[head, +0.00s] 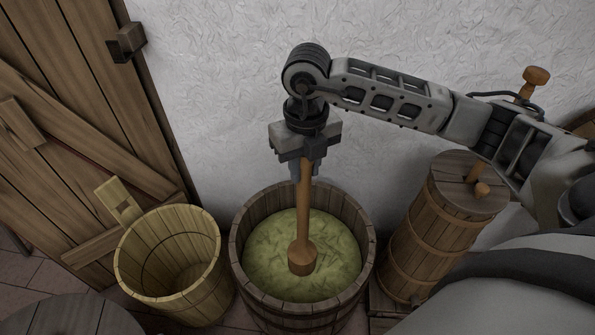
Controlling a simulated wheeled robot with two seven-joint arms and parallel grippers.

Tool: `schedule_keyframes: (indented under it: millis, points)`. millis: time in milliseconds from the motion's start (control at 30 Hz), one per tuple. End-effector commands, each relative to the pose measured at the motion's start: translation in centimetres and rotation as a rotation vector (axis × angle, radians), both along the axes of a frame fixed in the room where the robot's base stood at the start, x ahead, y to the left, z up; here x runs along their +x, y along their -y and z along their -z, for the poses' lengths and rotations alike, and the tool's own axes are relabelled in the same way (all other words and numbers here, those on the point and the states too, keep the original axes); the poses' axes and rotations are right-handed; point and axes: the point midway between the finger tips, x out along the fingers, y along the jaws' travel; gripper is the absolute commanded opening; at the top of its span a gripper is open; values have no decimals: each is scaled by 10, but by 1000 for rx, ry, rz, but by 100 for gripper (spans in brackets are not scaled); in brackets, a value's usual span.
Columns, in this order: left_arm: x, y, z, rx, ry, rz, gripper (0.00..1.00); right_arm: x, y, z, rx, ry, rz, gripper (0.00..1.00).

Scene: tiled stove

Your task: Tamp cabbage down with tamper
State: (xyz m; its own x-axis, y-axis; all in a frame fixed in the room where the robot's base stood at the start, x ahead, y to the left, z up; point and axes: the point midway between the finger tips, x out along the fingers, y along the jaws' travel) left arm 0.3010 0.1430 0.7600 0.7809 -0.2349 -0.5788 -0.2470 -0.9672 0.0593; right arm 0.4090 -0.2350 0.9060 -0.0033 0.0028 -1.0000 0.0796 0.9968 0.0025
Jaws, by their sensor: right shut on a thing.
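My right gripper (306,165) is shut on the handle of a wooden tamper (305,205) and holds it upright over a round wooden tub (240,228). The tamper's thick head is inside the tub, in front of the pale green shredded cabbage (272,250) in this view. I cannot tell for sure whether the head touches the cabbage or hovers just above it. The cabbage spreads across the tub inside the rim. My left gripper is not in view.
An empty-looking light wooden bucket (150,262) with one raised stave stands left of the tub. A tall wooden churn (436,232) with a lid stands to the right. A plank door (75,120) is at left, a white wall (220,75) behind. A dark round wooden top (70,318) sits at lower left.

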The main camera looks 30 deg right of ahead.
Motion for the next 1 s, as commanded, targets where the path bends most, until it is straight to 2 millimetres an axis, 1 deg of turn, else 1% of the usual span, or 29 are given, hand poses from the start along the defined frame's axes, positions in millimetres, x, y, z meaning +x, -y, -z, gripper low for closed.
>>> schedule_keyframes:
  millis: [33, 300, 400, 500, 600, 767, 1000]
  points:
    - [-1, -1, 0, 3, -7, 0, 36, 5, 9, -3, 1, 3, 74, 0]
    - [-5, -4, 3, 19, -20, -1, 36, 26, 62, -1, -3, 2, 504, 0]
    - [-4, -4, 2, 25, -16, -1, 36, 31, 77, -1, -3, 5, 623, 0]
    - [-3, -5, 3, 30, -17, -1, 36, 34, 88, -1, -4, 7, 707, 0]
    - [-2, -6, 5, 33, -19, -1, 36, 36, 95, 0, -3, 8, 757, 0]
    - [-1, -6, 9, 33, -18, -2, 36, 37, 98, 6, -3, 9, 781, 0]
    - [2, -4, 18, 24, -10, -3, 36, 36, 97, 28, -3, 9, 779, 0]
